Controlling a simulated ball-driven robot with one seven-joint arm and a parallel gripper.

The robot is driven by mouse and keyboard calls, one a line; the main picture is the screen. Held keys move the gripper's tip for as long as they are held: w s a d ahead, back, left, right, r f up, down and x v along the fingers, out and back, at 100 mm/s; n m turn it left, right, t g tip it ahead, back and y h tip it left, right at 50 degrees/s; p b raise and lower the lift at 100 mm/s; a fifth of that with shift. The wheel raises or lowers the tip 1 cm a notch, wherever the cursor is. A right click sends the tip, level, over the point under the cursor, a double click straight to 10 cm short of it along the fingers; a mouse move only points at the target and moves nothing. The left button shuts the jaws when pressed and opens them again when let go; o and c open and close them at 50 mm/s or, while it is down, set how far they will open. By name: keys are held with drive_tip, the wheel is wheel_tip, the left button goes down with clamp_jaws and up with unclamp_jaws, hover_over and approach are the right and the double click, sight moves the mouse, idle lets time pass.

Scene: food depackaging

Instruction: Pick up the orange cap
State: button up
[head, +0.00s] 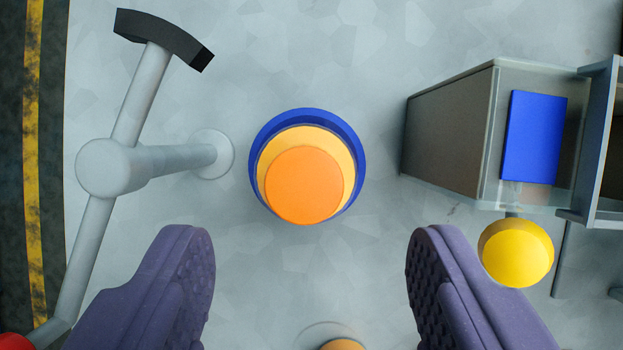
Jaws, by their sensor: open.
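The orange cap (304,186) is a round disc seen from above, near the middle of the head view. It sits on a lighter orange-yellow round body (310,138), inside or on a blue round base (300,114). My gripper (311,250) shows as two purple ridged fingers at the lower left and lower right. The fingers are wide apart with nothing between them. The cap appears beyond the fingertips, roughly centred between them, and neither finger touches it.
A grey pipe-like frame (125,160) with a black curved end stands at the left. A grey box (450,135) with a blue panel (533,137) is at the right, above a yellow knob (516,253). Another orange round thing (342,344) is cut off at the bottom edge.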

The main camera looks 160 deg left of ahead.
sight(303, 177)
drive_tip(key=x, duration=0.2)
drive_tip(key=b+x, duration=0.1)
drive_tip(key=x, duration=0.1)
drive_tip(key=shift+w+f, duration=0.25)
drive_tip(key=shift+w, duration=0.1)
drive_tip(key=shift+a, duration=0.1)
drive_tip(key=c, duration=1.1)
drive_tip(key=shift+r, duration=0.15)
wheel_tip(303, 177, up, 4)
drive_tip(key=shift+f+p, duration=0.1)
drive_tip(key=shift+p, duration=0.6)
drive_tip(key=s+a, duration=0.2)
drive_tip(key=s, duration=0.5)
drive_tip(key=s+a+r+p, duration=0.1)
drive_tip(key=s+a, duration=0.1)
drive_tip(key=s, duration=0.6)
drive_tip(key=shift+s+p, duration=0.3)
